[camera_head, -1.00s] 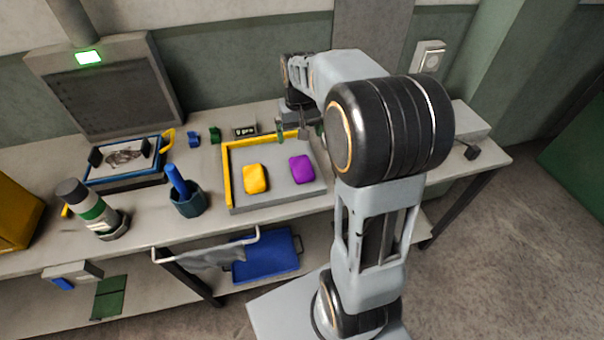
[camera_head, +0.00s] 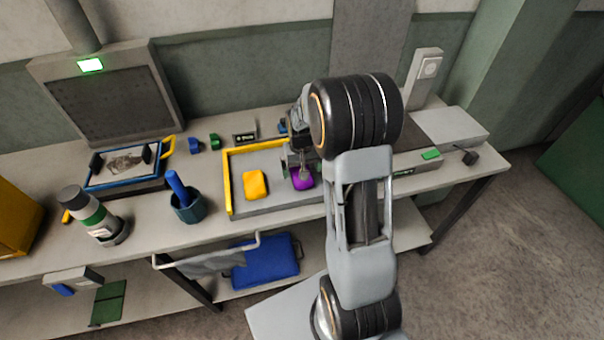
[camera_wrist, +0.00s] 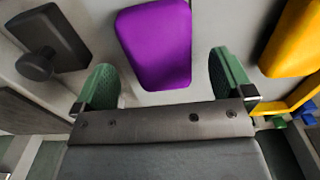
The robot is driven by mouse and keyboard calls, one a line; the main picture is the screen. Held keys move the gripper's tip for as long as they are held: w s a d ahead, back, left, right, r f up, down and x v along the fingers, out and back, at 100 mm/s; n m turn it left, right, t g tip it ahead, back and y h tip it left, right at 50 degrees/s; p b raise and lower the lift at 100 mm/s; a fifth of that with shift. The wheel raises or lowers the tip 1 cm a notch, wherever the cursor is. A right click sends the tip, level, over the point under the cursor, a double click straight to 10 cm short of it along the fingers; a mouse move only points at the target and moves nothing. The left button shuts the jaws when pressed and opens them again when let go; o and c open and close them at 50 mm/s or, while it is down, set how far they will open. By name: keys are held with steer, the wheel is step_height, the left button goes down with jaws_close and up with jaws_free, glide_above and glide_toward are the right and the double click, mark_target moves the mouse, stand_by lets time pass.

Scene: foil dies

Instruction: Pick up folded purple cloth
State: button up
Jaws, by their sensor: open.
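The folded purple cloth (camera_head: 303,182) lies in the right part of the grey tray (camera_head: 278,203) with yellow edges. My gripper (camera_head: 300,165) is over it in the head view, and partly hides it. In the wrist view the purple cloth (camera_wrist: 156,42) shows between and beyond the two green fingers of my gripper (camera_wrist: 163,82). The fingers are apart, with nothing held. I cannot tell the exact height of the fingers above the cloth.
A folded yellow cloth (camera_head: 255,184) lies left of the purple one in the same tray; it also shows in the wrist view (camera_wrist: 296,40). A dark cup (camera_head: 188,208) with a blue handle stands left of the tray. A small black sign (camera_head: 245,137) stands behind.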

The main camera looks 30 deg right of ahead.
steer(key=shift+f, duration=1.1)
steer(key=shift+c, duration=0.2)
steer(key=c, duration=1)
steer(key=shift+r, duration=0.1)
steer(key=shift+r, duration=0.6)
steer(key=s+a+r+b, duration=0.1)
steer(key=a+r, duration=0.3)
steer(key=s+a+r+b, duration=0.1)
steer(key=s+a+r, duration=0.1)
steer(key=a+r, duration=0.1)
steer(key=s+a+r+b, duration=0.1)
steer(key=s+a+r, duration=0.1)
steer(key=a+r, duration=0.2)
steer(key=shift+s+a+r, duration=0.1)
steer(key=shift+a+r, duration=0.1)
steer(key=shift+a, duration=0.3)
steer(key=shift+s+a+r, duration=0.1)
steer(key=shift+a+r, duration=0.05)
steer(key=shift+a, duration=0.35)
